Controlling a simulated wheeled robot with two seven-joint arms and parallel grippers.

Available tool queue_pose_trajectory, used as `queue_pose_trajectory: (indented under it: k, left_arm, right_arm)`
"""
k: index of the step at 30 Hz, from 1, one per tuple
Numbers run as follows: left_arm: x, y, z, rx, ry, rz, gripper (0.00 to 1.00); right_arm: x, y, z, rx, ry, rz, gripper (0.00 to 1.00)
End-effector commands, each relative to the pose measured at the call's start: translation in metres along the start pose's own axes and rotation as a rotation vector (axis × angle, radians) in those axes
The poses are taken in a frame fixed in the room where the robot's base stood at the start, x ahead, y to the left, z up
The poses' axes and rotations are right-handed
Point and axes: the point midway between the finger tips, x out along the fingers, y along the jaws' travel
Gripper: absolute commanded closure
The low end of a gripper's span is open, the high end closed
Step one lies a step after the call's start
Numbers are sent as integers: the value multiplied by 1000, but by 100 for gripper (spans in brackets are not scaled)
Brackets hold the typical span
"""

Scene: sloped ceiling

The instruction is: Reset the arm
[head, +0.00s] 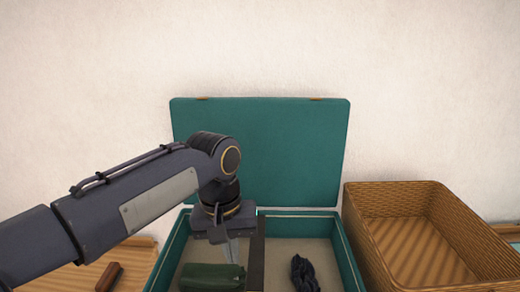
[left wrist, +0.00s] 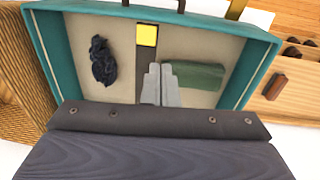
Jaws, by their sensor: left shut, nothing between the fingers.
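My left arm reaches in from the left in the head view. Its gripper (head: 231,256) points down over the open teal case (head: 343,255). The gripper is shut and empty, its pale fingers together in the left wrist view (left wrist: 162,85). The fingers are beside the dark green pouch (head: 212,277), which also shows in the left wrist view (left wrist: 193,76). I cannot tell whether they touch it. My right gripper is not in view.
The case lid (head: 290,150) stands upright at the back. A dark divider (head: 256,262) splits the case; a black bundle (head: 304,273) lies right of it. A yellow square (left wrist: 147,35) shows by the divider. A wicker basket (head: 372,230) stands right; a brown object (head: 109,276) lies left.

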Motion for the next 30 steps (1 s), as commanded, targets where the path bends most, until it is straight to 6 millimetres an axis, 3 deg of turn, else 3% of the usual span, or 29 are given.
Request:
queue_pose_trajectory:
  k: [1, 6, 12, 15, 19, 30]
  left_arm:
    - [-2, -27, 9, -16, 14, 43, 100]
    - [8, -100, 57, -38, 105, 184, 100]
    - [42, -147, 126, -77, 269, 277, 100]
    - [62, -156, 154, -99, 347, 288, 100]
    - [83, -160, 176, -116, 417, 284, 100]
    - [95, -160, 185, -123, 452, 278, 100]
  right_arm:
    - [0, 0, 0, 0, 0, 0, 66]
    - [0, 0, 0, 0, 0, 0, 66]
    - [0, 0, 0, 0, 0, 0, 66]
    - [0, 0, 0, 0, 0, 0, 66]
    - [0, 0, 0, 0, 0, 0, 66]
    - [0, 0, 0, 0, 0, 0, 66]
